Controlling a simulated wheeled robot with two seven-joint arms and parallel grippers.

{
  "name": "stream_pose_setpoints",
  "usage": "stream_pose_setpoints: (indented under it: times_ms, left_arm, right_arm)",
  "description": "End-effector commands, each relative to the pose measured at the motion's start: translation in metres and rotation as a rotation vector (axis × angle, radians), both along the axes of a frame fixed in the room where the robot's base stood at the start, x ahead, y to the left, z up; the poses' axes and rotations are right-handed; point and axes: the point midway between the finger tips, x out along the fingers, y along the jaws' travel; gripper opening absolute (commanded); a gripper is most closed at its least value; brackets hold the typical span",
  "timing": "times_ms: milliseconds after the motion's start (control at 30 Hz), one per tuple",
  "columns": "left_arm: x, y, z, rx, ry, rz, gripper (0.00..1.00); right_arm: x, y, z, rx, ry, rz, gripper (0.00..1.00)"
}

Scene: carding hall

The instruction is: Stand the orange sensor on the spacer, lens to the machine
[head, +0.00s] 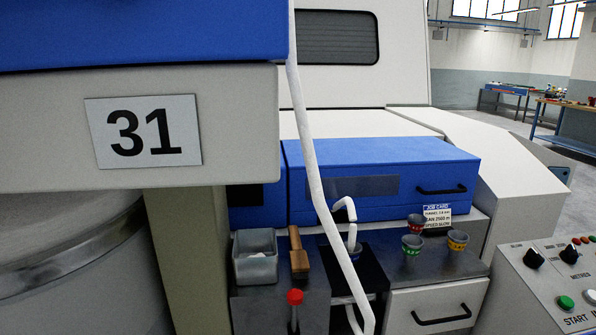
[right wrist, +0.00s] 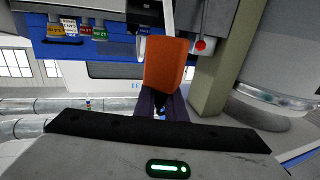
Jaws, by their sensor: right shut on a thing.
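The orange sensor (right wrist: 166,64) is in the right wrist view, a plain block at the tips of my right gripper (right wrist: 162,101). The dark fingers are shut on it, and it hangs clear of the bench as far as I can see. Its lens does not show, so I cannot tell which way it faces. I cannot make out the spacer in either view. The machine (head: 185,180), with a number 31 plate (head: 143,132), fills the left and middle of the head view. Neither gripper shows in the head view; my left gripper is in no view.
A white strand (head: 312,160) hangs across the bench front. A grey bin (head: 256,262), a wooden-handled tool (head: 298,254), a red knob (head: 295,297) and several small cups (head: 412,244) stand on the bench below a blue box (head: 385,175). A control panel (head: 550,280) is at right.

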Motion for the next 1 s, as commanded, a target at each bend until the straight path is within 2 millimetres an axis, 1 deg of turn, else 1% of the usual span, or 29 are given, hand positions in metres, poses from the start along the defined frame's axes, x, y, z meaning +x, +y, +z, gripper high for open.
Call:
stream_pose_setpoints:
  times_ms: [33,100,200,433,767,1000]
  left_arm:
    - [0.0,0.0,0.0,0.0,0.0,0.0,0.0]
    - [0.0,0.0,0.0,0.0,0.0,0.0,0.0]
    - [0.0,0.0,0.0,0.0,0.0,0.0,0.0]
    - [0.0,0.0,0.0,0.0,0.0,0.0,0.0]
    - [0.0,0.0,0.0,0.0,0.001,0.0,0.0]
    - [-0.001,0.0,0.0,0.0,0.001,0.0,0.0]
  right_arm:
    - [-0.015,0.014,-0.006,0.001,0.004,0.033,0.0]
    - [-0.031,0.029,-0.01,0.0,0.003,0.068,0.0]
    - [-0.05,0.046,-0.013,0.001,-0.001,0.106,0.0]
    - [-0.086,0.075,-0.016,0.0,-0.001,0.168,0.0]
    - [-0.075,0.068,-0.006,0.002,-0.007,0.038,0.0]
    - [-0.065,0.057,0.004,0.006,-0.005,-0.125,0.0]
